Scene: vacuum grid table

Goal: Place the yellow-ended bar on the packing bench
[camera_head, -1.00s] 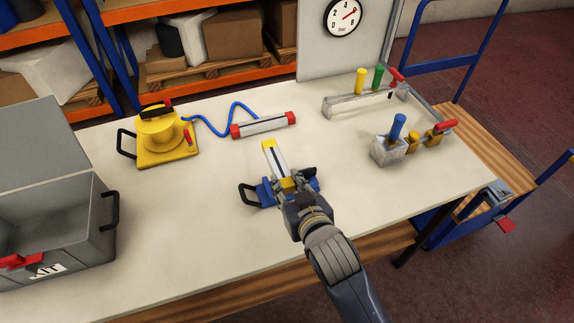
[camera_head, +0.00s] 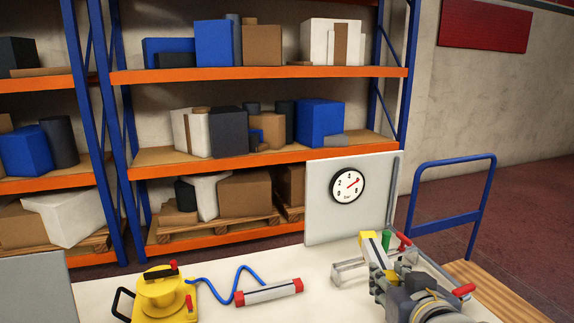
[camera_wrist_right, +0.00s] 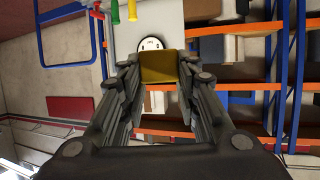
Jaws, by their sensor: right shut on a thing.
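My right gripper (camera_head: 392,277) is shut on the yellow-ended bar (camera_head: 376,251), a pale bar with a dark stripe. In the head view the bar rises from the jaws at a tilt, its yellow end upward, overlapping the valve manifold. In the right wrist view a yellow end (camera_wrist_right: 159,67) shows between the two fingers (camera_wrist_right: 160,95); the rest of the bar is hidden there. The white-topped bench (camera_head: 222,305) fills the bottom of the head view, its front part cut off. I cannot tell whether it is the packing bench. My left gripper is out of view.
A grey manifold (camera_head: 347,271) with green and red handles stands behind my gripper. A red-ended bar (camera_head: 270,293) and a yellow device (camera_head: 160,295) with a blue hose lie left. A gauge panel (camera_head: 322,215) stands at the back. Shelving (camera_head: 255,76) and a blue-railed trolley (camera_head: 440,228) lie beyond.

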